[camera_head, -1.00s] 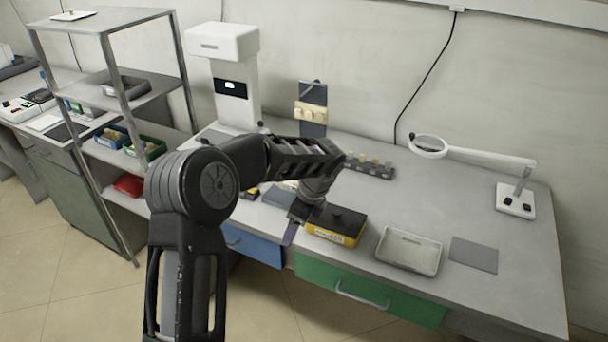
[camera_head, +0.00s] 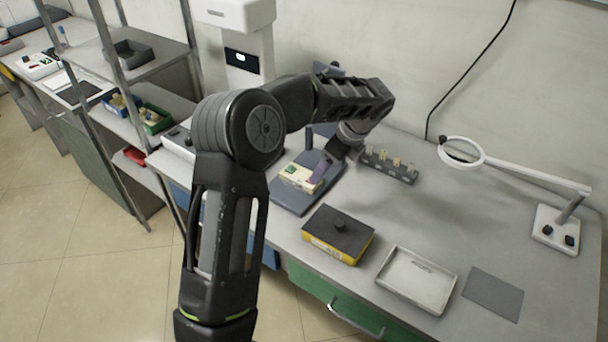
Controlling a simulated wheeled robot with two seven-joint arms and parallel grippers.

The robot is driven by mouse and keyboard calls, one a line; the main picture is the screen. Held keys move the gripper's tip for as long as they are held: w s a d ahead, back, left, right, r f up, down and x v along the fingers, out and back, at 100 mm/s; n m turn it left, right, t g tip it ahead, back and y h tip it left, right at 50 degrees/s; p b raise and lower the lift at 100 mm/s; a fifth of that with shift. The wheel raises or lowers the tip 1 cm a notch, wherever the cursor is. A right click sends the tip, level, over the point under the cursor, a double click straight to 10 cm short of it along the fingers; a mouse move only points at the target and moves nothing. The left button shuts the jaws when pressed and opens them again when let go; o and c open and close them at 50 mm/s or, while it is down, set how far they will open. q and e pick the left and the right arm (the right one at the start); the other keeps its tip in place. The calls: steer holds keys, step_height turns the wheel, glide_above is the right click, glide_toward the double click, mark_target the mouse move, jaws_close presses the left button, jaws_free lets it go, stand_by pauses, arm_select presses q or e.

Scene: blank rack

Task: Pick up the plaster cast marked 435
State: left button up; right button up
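One arm of mine, which I take to be the left, crosses the middle of the head view. Its gripper (camera_head: 327,168) points down beside a cream block (camera_head: 301,177) with a small green patch, lying on a dark grey pad (camera_head: 290,205). Several small tan pieces stand in a dark rack (camera_head: 404,178) to the right of the gripper. No number 435 is legible. My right gripper is not in view.
A ring magnifier (camera_head: 462,152) reaches over the right side. A shelf rack (camera_head: 150,75) stands left.

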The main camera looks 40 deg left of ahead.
mark_target(301, 178)
arm_select(q)
steer(key=shift+f, duration=0.1)
steer(key=shift+x, duration=1.25)
steer(key=p+x, duration=0.1)
steer(key=x, duration=0.3)
steer(key=shift+a+p, duration=0.2)
steer(key=shift+p, duration=0.1)
steer(key=shift+a+f, duration=0.15)
steer(key=shift+f, duration=0.35)
steer(key=shift+c, duration=0.2)
steer(key=c, duration=1.6)
